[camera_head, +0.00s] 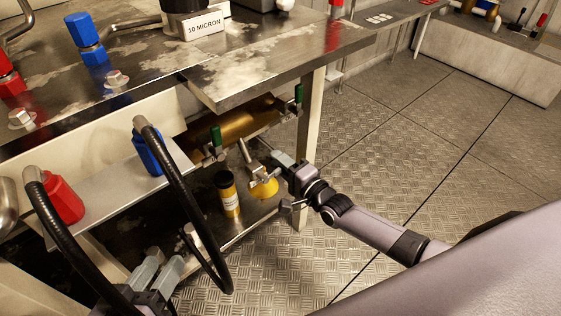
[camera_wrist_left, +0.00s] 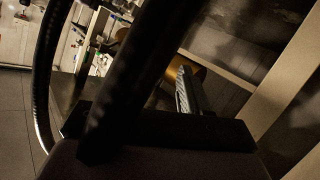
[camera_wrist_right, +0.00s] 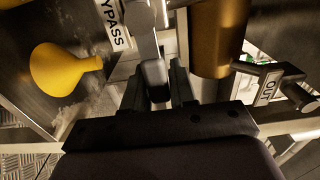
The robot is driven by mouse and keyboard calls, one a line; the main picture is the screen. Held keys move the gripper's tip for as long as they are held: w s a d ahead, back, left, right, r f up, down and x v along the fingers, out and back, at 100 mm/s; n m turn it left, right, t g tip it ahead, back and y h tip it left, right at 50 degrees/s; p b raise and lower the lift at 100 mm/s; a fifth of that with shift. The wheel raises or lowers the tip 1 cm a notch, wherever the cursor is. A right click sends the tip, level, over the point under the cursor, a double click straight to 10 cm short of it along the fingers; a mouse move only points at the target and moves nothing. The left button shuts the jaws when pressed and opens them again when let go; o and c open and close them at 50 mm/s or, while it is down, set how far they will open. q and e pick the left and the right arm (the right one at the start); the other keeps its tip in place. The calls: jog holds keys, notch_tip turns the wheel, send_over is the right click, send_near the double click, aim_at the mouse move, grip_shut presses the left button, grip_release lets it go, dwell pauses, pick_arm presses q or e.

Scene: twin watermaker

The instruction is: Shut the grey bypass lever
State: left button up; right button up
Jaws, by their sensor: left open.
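The grey bypass lever (camera_wrist_right: 146,45) shows in the right wrist view, beside a white BYPASS label (camera_wrist_right: 112,24). Its dark end lies between the fingers of my right gripper (camera_wrist_right: 158,88); whether they press on it is unclear. In the head view my right gripper (camera_head: 280,160) is at the valve pipework under the bench top, where the lever is too small to make out clearly. My left gripper (camera_head: 158,268) is open and empty at lower left, behind a black hose. A hose and dark shapes block much of the left wrist view.
A brass cylinder (camera_head: 240,122) with green levers (camera_head: 216,136) lies under the bench. A yellow bulb (camera_head: 265,187) and yellow bottle (camera_head: 228,196) are close to my right gripper. Black hoses (camera_head: 188,200) loop in front of my left gripper. The floor at right is clear.

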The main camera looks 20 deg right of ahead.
jog(key=shift+o, duration=1.1)
pick_arm(q)
jog(key=a+p, duration=0.1)
jog(key=p, duration=0.1)
jog(key=shift+r+y+p, duration=0.1)
jog(key=shift+y+p, duration=0.2)
jog(key=shift+y, duration=0.1)
pick_arm(e)
jog(key=v, duration=0.7)
pick_arm(q)
jog(key=shift+s+d+r, duration=0.1)
jog(key=shift+s+d, duration=0.05)
jog(key=shift+d, duration=0.05)
pick_arm(e)
jog(key=shift+s, duration=0.1)
